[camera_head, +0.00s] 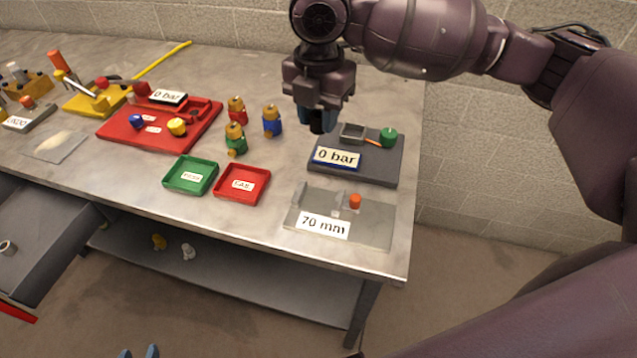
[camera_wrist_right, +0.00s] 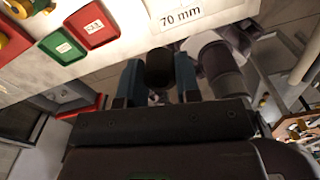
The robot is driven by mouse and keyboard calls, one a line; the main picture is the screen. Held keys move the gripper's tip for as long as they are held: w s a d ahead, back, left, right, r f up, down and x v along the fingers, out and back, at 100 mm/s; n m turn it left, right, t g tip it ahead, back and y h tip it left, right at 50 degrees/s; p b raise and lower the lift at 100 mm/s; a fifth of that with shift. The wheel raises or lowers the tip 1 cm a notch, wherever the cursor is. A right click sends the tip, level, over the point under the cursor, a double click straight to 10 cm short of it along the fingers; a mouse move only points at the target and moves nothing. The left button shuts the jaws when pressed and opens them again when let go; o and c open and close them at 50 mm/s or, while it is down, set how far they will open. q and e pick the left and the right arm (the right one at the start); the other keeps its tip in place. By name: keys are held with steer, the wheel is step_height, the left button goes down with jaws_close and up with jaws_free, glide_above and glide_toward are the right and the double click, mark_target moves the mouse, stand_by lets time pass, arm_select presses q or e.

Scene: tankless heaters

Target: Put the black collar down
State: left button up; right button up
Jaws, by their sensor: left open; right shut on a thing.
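My right gripper (camera_head: 318,116) hangs above the bench, just left of the dark grey fixture labelled "0 bar" (camera_head: 393,168). It is shut on the black collar (camera_head: 320,124), which shows as a small dark piece between the blue fingers. In the right wrist view the collar (camera_wrist_right: 160,68) is a dark round-ended cylinder between the two blue fingertips (camera_wrist_right: 159,80). My left gripper (camera_head: 138,352) is open and empty at the bottom edge, in front of the bench; only its blue fingertips show.
A grey plate labelled "70 mm" (camera_head: 370,232) lies at the front right. A green tray (camera_head: 190,188) and a red tray (camera_head: 262,187) lie left of it. Several coloured valve pieces (camera_head: 272,128) stand behind. A red fixture (camera_head: 112,128) lies further left. An open drawer (camera_head: 45,235) juts out.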

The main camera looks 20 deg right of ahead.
steer(key=b, duration=0.2)
glide_above(319, 201)
step_height(319, 201, down, 13)
steer(key=shift+f, duration=0.9)
step_height(319, 201, down, 5)
arm_select(q)
steer(key=f, duration=0.1)
steer(key=s+f, duration=0.1)
steer(key=f, duration=0.1)
steer(key=shift+s+f, duration=0.1)
steer(key=shift+f, duration=0.05)
arm_select(e)
steer(key=shift+f, duration=0.1)
steer(key=o, duration=0.7)
